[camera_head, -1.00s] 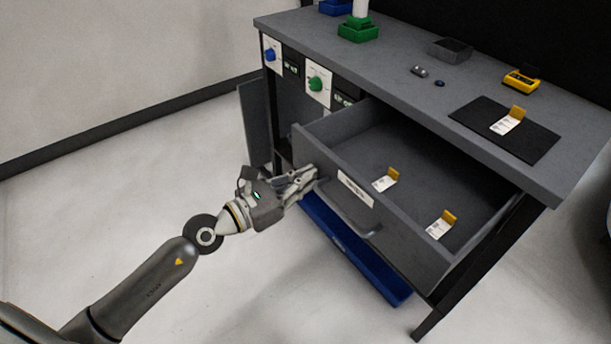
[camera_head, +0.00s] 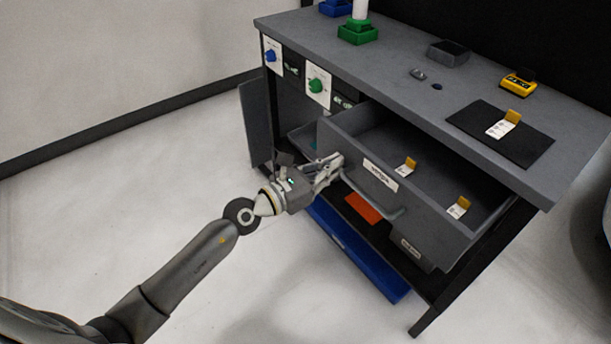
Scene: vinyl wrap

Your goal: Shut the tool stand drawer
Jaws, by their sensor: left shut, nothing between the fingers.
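The grey drawer (camera_head: 420,207) of the tool stand (camera_head: 400,60) is partly open, its label on the front panel. A handle bar (camera_head: 386,208) runs along the lower front. Two small white-and-yellow items, one on the left (camera_head: 406,166) and one on the right (camera_head: 459,207), lie inside it. My left gripper (camera_head: 335,164) is shut with nothing between its fingers, its tips at the left part of the drawer front near the handle's end. Whether they touch the front is hard to tell. My right gripper is not in view.
The stand's top holds a black mat (camera_head: 500,134), a yellow device (camera_head: 518,82), a grey tray (camera_head: 448,52) and a green block (camera_head: 357,33). Below the drawer are an orange item (camera_head: 363,208) and a blue shelf (camera_head: 358,252). The floor at left is clear.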

